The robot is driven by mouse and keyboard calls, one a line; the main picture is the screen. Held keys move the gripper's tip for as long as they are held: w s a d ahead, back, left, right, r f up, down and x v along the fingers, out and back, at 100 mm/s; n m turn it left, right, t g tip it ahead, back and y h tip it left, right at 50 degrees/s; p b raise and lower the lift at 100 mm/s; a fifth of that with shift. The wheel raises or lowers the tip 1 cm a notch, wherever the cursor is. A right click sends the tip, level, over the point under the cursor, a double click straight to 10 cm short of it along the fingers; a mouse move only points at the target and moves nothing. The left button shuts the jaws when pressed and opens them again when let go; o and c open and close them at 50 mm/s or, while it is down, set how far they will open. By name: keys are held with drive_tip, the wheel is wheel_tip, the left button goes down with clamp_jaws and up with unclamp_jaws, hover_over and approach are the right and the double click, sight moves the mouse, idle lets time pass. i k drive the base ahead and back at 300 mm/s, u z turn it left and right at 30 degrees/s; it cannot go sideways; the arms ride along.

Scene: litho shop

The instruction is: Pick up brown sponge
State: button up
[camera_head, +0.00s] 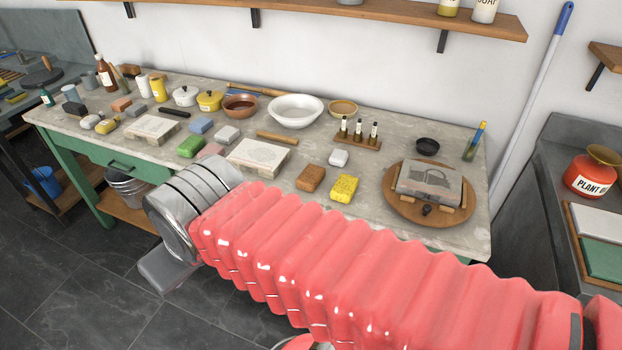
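A brown sponge (310,178) lies on the front part of the stone-topped table (350,212), just left of a yellow sponge (344,188). A smaller brownish block (121,104) lies at the left of the table; I cannot tell if it is also a sponge. My red-sleeved arm crosses the foreground to a silver wrist at the table's front edge. Below it a grey part of my gripper (165,268) shows over the floor, left of and lower than the brown sponge. Its fingers cannot be made out, nor whether it holds anything.
Stone slabs (258,157), a green sponge (191,146), a white block (338,157) and a bottle rack (358,140) surround the brown sponge. A round wooden board (400,208) with a stone stands at right. Bare tabletop lies between the sponges and the board.

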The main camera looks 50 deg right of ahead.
sight(310, 178)
drive_tip(key=i, duration=0.95)
drive_tip(key=u, duration=0.05)
